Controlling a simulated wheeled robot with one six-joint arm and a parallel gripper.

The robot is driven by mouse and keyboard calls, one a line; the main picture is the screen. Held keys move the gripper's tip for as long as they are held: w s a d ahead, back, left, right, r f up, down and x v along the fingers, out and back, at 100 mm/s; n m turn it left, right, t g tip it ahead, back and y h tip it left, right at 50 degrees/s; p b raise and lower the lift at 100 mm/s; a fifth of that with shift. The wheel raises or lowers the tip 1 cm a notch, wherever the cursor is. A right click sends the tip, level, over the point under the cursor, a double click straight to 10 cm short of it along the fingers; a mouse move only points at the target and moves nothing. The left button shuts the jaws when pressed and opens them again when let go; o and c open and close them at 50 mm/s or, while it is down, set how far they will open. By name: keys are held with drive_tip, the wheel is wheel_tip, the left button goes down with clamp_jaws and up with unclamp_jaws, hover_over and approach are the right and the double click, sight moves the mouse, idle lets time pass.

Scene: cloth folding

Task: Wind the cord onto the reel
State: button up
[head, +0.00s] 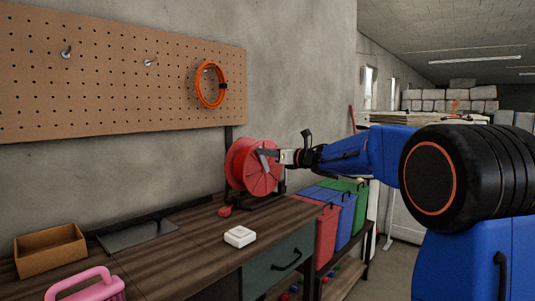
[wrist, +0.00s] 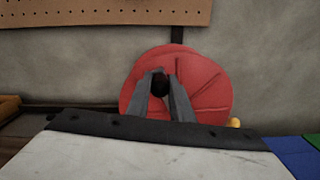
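The red reel (head: 240,172) stands on a dark stand at the far end of the workbench, by the wall. It fills the middle of the wrist view (wrist: 205,88), face on. My gripper (head: 266,154) is at the reel's face. In the wrist view its two grey fingers (wrist: 160,90) close in on both sides of a dark round knob (wrist: 160,82) on the reel, with no clear gap. A small red piece (head: 225,211) lies on the bench before the reel; I cannot tell whether it belongs to the cord. No cord run shows clearly on the reel.
An orange coil (head: 210,84) hangs on the pegboard (head: 110,75). Red, blue and green bins (head: 343,210) stand right of the reel.

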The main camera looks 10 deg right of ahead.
clamp_jaws()
drive_tip(key=shift+s+a+f, duration=0.4)
drive_tip(key=shift+s+a, duration=0.05)
drive_tip(key=shift+a, duration=0.05)
drive_tip(key=o, duration=0.8)
unclamp_jaws()
drive_tip(key=v, duration=1.7)
drive_tip(key=shift+s+d, duration=0.15)
